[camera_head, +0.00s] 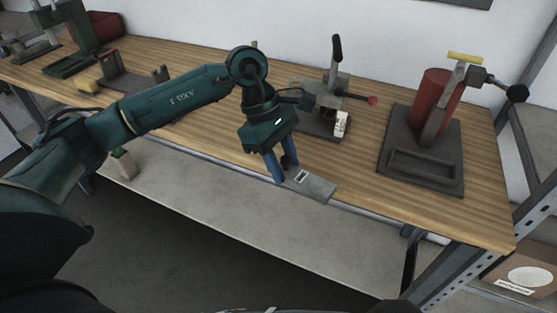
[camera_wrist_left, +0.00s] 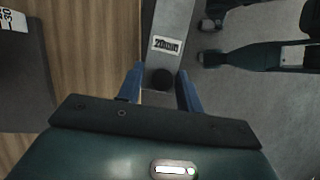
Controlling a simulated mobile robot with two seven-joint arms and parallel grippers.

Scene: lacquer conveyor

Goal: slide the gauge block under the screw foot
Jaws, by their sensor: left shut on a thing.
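The gauge block (camera_head: 317,188) is a flat grey bar with a white label. In the left wrist view the gauge block (camera_wrist_left: 172,20) carries a label reading 20mm and has a dark round spot near the fingers. My left gripper (camera_head: 282,172) is shut on one end of it with blue fingers, at the bench's front edge; the left wrist view shows the fingers (camera_wrist_left: 159,82) on either side. A dark fixture (camera_head: 326,95) with an upright black handle, a red-knobbed lever and a white scale stands behind the block, apart from it. I cannot make out its screw foot.
On the wooden bench (camera_head: 210,150), a press (camera_head: 434,105) with a red cylinder and grey base stands at right. A small fixture (camera_head: 125,78) and a green machine (camera_head: 68,62) stand at left. Bare bench lies between the block and the dark fixture.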

